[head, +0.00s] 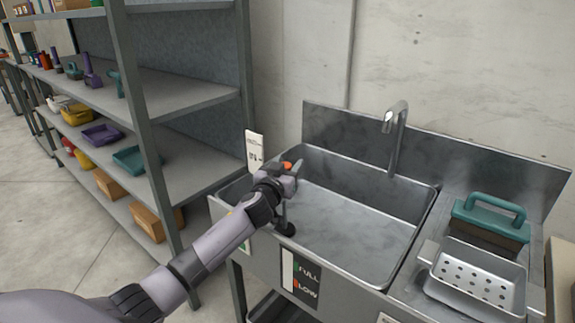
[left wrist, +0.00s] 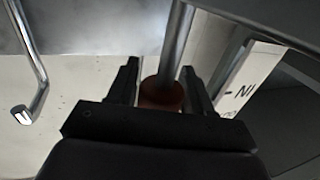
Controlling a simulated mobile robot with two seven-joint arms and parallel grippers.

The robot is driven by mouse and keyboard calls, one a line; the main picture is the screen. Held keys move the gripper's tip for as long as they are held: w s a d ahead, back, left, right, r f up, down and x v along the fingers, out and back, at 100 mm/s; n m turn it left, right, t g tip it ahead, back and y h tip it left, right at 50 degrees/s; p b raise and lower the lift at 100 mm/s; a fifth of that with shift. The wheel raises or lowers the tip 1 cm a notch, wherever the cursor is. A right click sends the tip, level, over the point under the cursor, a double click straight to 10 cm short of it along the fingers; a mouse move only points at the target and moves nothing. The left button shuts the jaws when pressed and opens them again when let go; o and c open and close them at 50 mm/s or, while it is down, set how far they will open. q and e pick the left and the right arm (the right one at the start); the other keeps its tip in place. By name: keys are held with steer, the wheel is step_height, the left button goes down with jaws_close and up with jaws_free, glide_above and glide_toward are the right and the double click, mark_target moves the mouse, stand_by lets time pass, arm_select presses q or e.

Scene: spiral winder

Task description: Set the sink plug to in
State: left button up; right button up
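The plug control shows as an orange knob (head: 287,165) at the left rim of the steel sink (head: 350,235). In the left wrist view the knob (left wrist: 162,96) looks red-brown and sits on a metal rod. My left gripper (head: 288,173) is at the knob. The drain is hidden. My right gripper is not in view.
A tap (head: 397,135) rises at the sink's back. A teal-handled brush (head: 489,217) and a perforated metal tray (head: 480,278) lie on the right drainboard. A shelf rack (head: 150,150) with trays and boxes stands close on the left. The basin is mostly clear.

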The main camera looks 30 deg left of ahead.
arm_select(q)
steer(key=shift+o, duration=0.5)
steer(key=shift+f, duration=0.2)
steer(key=shift+r, duration=0.25)
step_height(320, 180, up, 20)
steer(key=p, duration=0.3)
steer(key=shift+p, duration=0.35)
steer(key=shift+f, duration=0.15)
